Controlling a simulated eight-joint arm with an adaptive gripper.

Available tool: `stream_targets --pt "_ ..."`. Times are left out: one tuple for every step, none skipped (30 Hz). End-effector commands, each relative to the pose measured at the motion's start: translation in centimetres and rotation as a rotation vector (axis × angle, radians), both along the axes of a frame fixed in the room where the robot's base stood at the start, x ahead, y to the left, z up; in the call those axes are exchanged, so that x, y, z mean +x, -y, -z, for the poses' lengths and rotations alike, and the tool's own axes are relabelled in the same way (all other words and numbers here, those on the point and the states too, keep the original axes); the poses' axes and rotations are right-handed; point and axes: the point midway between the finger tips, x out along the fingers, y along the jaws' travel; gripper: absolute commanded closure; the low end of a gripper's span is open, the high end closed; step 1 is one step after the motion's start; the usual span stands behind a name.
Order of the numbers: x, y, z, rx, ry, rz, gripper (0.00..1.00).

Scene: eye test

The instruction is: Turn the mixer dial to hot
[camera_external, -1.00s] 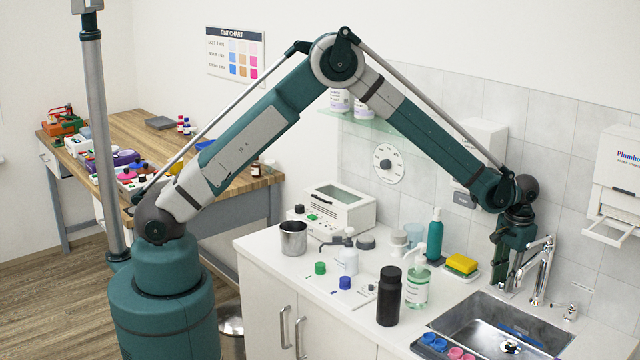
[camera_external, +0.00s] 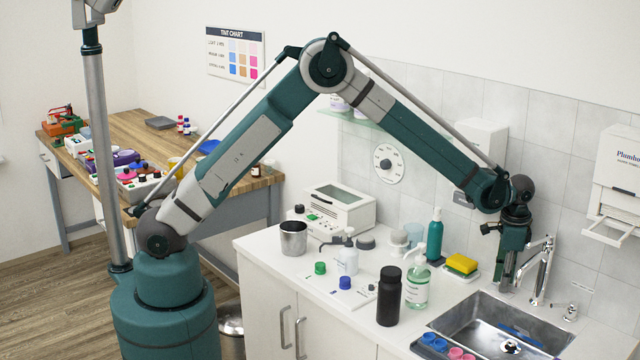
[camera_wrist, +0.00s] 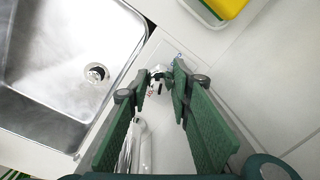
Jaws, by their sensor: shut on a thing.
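The mixer dial (camera_wrist: 158,74) is a small chrome knob on the counter between the sink and the wall, seen in the wrist view. Small red and blue marks show on the counter near it. My gripper (camera_wrist: 160,84) points down over it, with its green fingers on either side and shut on it. In the external view my gripper (camera_external: 506,280) is low behind the sink, left of the tap, and its fingers hide most of the dial. The dial's exact pointing is hard to read.
The chrome tap (camera_external: 541,268) stands close to the right of my gripper. The steel sink (camera_external: 470,325) lies in front. A yellow sponge (camera_external: 462,263) on a tray and a teal bottle (camera_external: 435,236) stand to the left. A dispenser (camera_external: 617,175) hangs at right.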

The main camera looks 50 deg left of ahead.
Motion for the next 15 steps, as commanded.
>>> stream_targets --pt "0.03 0.03 0.03 -0.001 0.001 0.016 0.90" --pt "0.03 0.03 0.02 -0.001 0.001 0.025 0.90" --pt "0.03 0.03 0.01 -0.001 0.000 0.036 0.90" --pt "0.04 0.04 0.00 -0.001 0.001 0.042 0.90" --pt "0.04 0.04 0.00 -0.001 0.001 0.047 0.90" --pt "0.04 0.04 -0.01 -0.001 0.001 0.052 0.90" --pt "0.04 0.03 -0.02 -0.001 0.001 0.055 0.90" --pt "0.04 0.03 -0.02 -0.001 0.001 0.057 0.90" --pt "0.05 0.04 -0.03 -0.001 0.001 0.059 0.90" --pt "0.04 0.05 -0.04 -0.001 0.001 0.060 0.90" --pt "0.05 0.04 -0.04 -0.001 0.001 0.060 0.90" --pt "0.05 0.04 -0.04 -0.001 0.001 0.060 0.90" --pt "0.05 0.04 -0.05 -0.001 0.001 0.059 0.90" --pt "0.05 0.04 -0.05 -0.001 0.001 0.059 0.90" --pt "0.05 0.04 -0.05 -0.001 0.001 0.059 0.90"
